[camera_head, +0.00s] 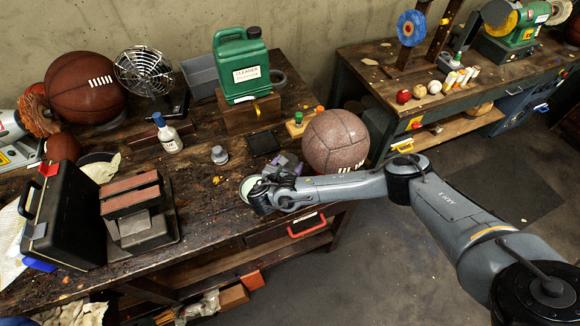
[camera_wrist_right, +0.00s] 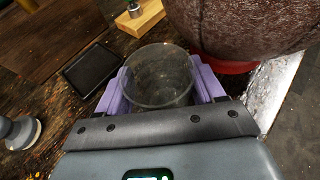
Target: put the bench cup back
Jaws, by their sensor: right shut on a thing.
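The bench cup (camera_wrist_right: 158,78) is a clear, round, see-through cup in the right wrist view. My right gripper (camera_wrist_right: 160,86) has its purple fingers on either side of the cup, shut on it. In the head view my right gripper (camera_head: 284,164) is at the bench's front edge, just left of the brown ball; the cup cannot be made out clearly there. A small black square tray (camera_head: 263,142) lies behind the gripper, and it also shows left of the cup in the wrist view (camera_wrist_right: 93,70). It looks empty. My left gripper is not in view.
A brown pebbled ball (camera_head: 335,140) stands close right of the gripper, on a red ring (camera_wrist_right: 225,65). A wooden block (camera_head: 297,128) with small tools, a green can (camera_head: 242,70) and a grey knob-like piece (camera_head: 219,155) stand nearby. Bare bench (camera_head: 190,195) lies left.

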